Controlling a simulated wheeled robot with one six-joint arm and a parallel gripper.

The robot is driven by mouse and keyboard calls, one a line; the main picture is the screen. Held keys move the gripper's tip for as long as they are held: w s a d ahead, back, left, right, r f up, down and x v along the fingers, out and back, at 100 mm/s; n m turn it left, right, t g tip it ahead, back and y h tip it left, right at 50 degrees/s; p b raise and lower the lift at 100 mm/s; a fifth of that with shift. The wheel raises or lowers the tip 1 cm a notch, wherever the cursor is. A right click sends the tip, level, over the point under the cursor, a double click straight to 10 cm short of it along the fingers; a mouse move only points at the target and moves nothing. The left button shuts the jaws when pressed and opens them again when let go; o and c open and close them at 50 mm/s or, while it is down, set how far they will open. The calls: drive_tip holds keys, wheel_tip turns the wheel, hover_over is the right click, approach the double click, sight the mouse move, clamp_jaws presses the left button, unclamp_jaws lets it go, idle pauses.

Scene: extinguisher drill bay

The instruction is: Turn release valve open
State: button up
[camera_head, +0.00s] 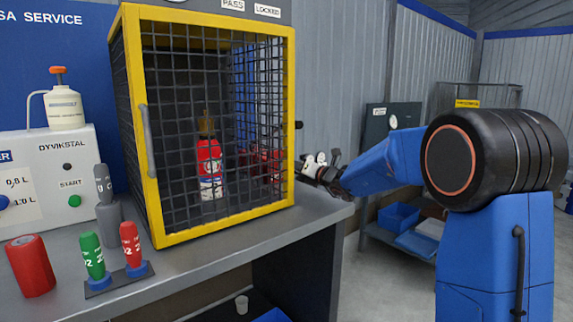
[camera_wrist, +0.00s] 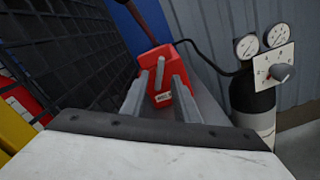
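My gripper (camera_head: 322,172) is beside the right side of the yellow-framed cage in the head view. At the right of the wrist view stands a dark gas cylinder (camera_wrist: 252,95) with two round gauges and a pale plate (camera_wrist: 262,66) bearing a grey knob (camera_wrist: 281,72). No part is clearly marked as the release valve, and its setting cannot be read.
The mesh cage (camera_head: 160,236) stands shut on the grey bench (camera_head: 220,238), with a red extinguisher (camera_head: 209,150) inside. Its mesh also fills the left of the wrist view. Green (camera_head: 91,255) and red (camera_head: 131,243) small cylinders stand in front. A grey wall lies behind.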

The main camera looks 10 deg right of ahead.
drive_tip(key=shift+x, duration=2.15)
clamp_jaws()
